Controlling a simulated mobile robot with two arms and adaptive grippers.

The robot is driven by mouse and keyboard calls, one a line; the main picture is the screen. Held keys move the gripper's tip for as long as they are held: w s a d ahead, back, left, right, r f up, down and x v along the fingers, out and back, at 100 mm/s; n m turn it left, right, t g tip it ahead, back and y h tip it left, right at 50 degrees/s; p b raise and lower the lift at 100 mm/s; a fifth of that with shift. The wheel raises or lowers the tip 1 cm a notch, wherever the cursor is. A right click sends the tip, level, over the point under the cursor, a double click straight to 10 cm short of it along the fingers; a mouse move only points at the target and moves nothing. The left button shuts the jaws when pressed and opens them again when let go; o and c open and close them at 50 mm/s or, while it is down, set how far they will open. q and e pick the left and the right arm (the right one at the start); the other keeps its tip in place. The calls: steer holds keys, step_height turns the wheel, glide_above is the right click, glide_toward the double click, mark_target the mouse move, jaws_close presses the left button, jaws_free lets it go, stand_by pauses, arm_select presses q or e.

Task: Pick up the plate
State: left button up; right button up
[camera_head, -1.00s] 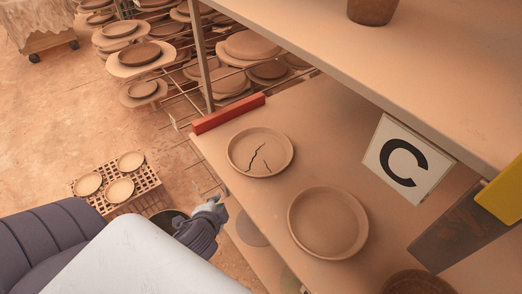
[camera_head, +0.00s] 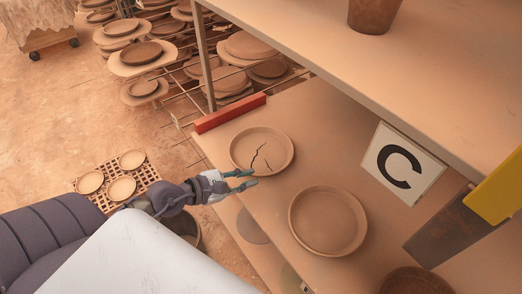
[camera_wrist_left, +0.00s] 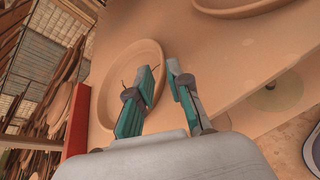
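A cracked clay plate (camera_head: 262,143) lies on the shelf near its front edge, with dark cracks across its middle. An uncracked clay plate (camera_head: 328,222) lies nearer on the same shelf. My left gripper (camera_head: 250,180) is at the near edge of the cracked plate. In the left wrist view, the left gripper (camera_wrist_left: 161,70) is open, one finger over the inside of the cracked plate (camera_wrist_left: 113,82) and the other outside its rim. Nothing is held. I cannot tell whether the fingers touch the rim. The right gripper is not in view.
A red block (camera_head: 229,113) lies along the shelf's left end. A sign with a C (camera_head: 402,163) stands behind the uncracked plate. An upper shelf (camera_head: 400,75) overhangs the right. Small plates (camera_head: 122,188) sit on a crate at lower left.

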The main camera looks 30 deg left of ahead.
mark_target(276, 170)
arm_select(q)
steer(key=x, duration=0.5)
steer(key=shift+p, duration=0.3)
steer(key=p+x, duration=0.1)
steer(key=x, duration=0.4)
steer(key=shift+w+a+f, duration=0.1)
steer(key=shift+w+a, duration=0.05)
steer(key=shift+w, duration=0.05)
jaws_close()
